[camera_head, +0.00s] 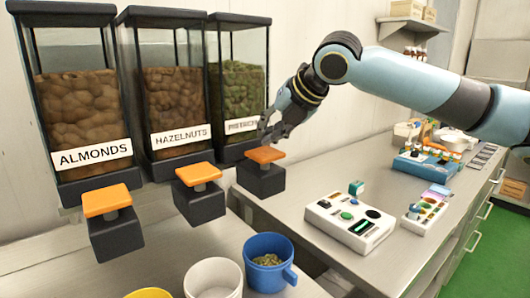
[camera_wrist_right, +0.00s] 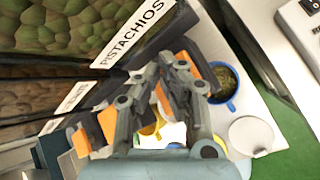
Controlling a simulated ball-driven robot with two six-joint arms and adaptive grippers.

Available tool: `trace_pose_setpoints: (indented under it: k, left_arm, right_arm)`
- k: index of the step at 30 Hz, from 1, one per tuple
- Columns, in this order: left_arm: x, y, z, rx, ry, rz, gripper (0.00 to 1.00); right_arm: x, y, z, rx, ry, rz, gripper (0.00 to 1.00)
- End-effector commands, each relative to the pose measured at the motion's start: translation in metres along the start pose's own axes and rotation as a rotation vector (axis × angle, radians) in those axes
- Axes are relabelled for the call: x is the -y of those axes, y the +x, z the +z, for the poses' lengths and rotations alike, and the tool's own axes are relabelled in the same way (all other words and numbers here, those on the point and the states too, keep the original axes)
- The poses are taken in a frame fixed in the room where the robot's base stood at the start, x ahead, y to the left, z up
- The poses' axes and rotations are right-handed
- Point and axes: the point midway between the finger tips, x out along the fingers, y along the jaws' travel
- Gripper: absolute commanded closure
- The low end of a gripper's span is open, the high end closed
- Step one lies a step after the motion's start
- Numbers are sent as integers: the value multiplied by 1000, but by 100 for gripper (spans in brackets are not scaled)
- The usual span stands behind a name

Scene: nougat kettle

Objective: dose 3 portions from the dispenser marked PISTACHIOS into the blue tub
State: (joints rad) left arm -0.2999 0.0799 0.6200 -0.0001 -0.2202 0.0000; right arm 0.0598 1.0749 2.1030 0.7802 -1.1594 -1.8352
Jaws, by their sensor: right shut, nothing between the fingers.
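The PISTACHIOS dispenser (camera_head: 237,85) is the rightmost of the wall dispensers, filled with green nuts, its label partly hidden by my right gripper. Its orange plate (camera_head: 265,155) sits on a dark block below. My right gripper (camera_head: 268,135) is shut and empty just above this plate; I cannot tell whether it touches. In the wrist view the shut fingers (camera_wrist_right: 172,65) overlap the orange plate, and the label (camera_wrist_right: 135,32) reads PISTACHIOS. The blue tub (camera_head: 268,277) stands below the dispenser with some greenish pieces inside; it also shows in the wrist view (camera_wrist_right: 232,100). My left gripper is not in view.
The ALMONDS (camera_head: 84,105) and HAZELNUTS (camera_head: 178,100) dispensers stand to the left with orange plates. A white tub (camera_head: 213,280) and a yellow tub (camera_head: 148,293) are left of the blue one. A white control box (camera_head: 350,222) sits on the counter to the right.

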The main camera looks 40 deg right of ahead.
Motion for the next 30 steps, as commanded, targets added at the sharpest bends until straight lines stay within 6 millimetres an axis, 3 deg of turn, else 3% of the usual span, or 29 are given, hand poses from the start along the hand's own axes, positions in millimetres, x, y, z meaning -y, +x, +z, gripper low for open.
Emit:
trace_pose_setpoints:
  k: [30]
  left_arm:
    - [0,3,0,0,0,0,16]
  right_arm:
    - [4,6,-4,0,0,0,100]
